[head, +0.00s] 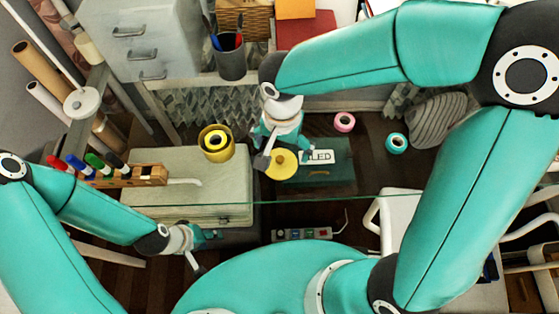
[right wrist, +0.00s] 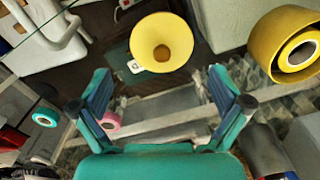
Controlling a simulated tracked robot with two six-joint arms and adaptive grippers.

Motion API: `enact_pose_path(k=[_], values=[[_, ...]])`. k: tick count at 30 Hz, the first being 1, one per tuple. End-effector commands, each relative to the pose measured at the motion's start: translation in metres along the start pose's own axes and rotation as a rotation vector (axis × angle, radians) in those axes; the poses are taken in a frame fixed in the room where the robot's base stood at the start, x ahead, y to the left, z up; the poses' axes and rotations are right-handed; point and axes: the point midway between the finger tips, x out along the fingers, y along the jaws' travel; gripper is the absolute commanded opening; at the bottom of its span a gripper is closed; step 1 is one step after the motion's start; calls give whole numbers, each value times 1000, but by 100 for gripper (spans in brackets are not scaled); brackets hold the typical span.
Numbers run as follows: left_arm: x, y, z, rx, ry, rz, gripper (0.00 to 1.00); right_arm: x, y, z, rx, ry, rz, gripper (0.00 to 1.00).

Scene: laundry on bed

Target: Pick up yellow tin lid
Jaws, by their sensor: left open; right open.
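The yellow tin lid (head: 281,163) is a round yellow disc with a darker middle, at the dark green box with white lettering (head: 318,176). In the right wrist view the lid (right wrist: 140,40) shows beyond the fingertips, slightly above the frame's middle. My right gripper (head: 285,155) is open and empty over the lid's area; its fingers (right wrist: 160,78) are spread wide, with the lid apart from them. An open yellow tin (head: 205,146) with a roll inside stands left of the lid, on a pale case (head: 190,187). My left gripper (head: 196,245) is open and empty at lower left.
A pink tape roll (head: 344,122) and a teal tape roll (head: 397,143) lie right of the lid. A wooden marker rack (head: 125,177) sits on the pale case's left. A dark pen cup (head: 230,65) stands behind. A power strip (head: 301,234) lies in front.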

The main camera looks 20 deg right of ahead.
Motion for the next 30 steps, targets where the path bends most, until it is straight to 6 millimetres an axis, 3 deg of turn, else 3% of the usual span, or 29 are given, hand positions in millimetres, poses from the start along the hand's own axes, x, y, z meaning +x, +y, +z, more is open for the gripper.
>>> enact_pose_path(k=[9,19,30], values=[[-3,1,0,0,0,0,46,42,-2,2,2,-3,4,100],[-3,1,0,0,0,0,46,48,-2,2,2,-1,0,98],[-3,1,0,0,0,0,46,48,-2,2,1,-1,1,37]])
